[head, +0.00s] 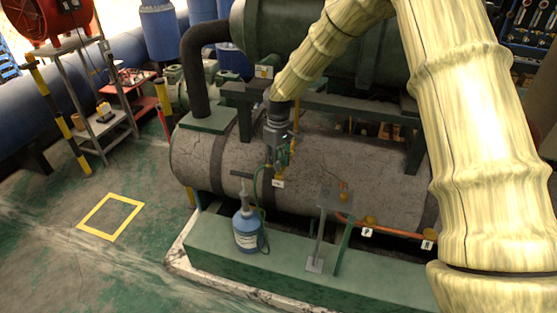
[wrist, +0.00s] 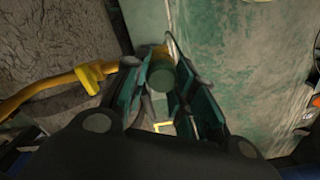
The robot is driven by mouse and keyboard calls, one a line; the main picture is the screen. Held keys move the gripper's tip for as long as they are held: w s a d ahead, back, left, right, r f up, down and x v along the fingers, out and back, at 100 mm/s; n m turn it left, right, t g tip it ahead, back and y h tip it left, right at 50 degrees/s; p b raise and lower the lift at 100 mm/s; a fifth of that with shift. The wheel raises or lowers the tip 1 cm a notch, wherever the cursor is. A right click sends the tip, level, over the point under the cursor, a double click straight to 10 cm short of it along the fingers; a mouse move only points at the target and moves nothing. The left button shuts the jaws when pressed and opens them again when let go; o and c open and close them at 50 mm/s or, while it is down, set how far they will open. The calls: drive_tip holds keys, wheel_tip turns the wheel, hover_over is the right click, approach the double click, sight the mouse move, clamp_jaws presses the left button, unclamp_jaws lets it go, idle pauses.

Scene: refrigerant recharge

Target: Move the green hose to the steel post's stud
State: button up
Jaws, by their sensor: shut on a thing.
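My gripper (head: 279,155) hangs in front of the grey tank. In the wrist view its fingers (wrist: 160,90) are closed around a round dark green piece (wrist: 160,74), which appears to be the green hose's end. The green hose (head: 257,183) runs from the blue bottle (head: 247,232) up to my gripper. The steel post (head: 319,238) stands upright on the green plinth, right of and below my gripper. It carries a flat grey plate (head: 330,201). A small stud on it cannot be clearly made out. The post and gripper are apart.
The grey tank (head: 340,165) lies behind the post. An orange pipe (head: 395,229) with yellow valve handles and tags runs right of it. A yellow pipe and handle (wrist: 90,76) show in the wrist view. The floor around a yellow square (head: 85,232) is clear.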

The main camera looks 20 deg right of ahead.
drive_tip(key=shift+r, duration=0.1)
idle(0.3)
drive_tip(key=shift+r+n+p, duration=0.1)
drive_tip(key=shift+n+p, duration=0.25)
drive_tip(key=shift+n, duration=0.15)
drive_tip(key=shift+n+p, duration=0.5)
drive_tip(key=shift+n, duration=0.8)
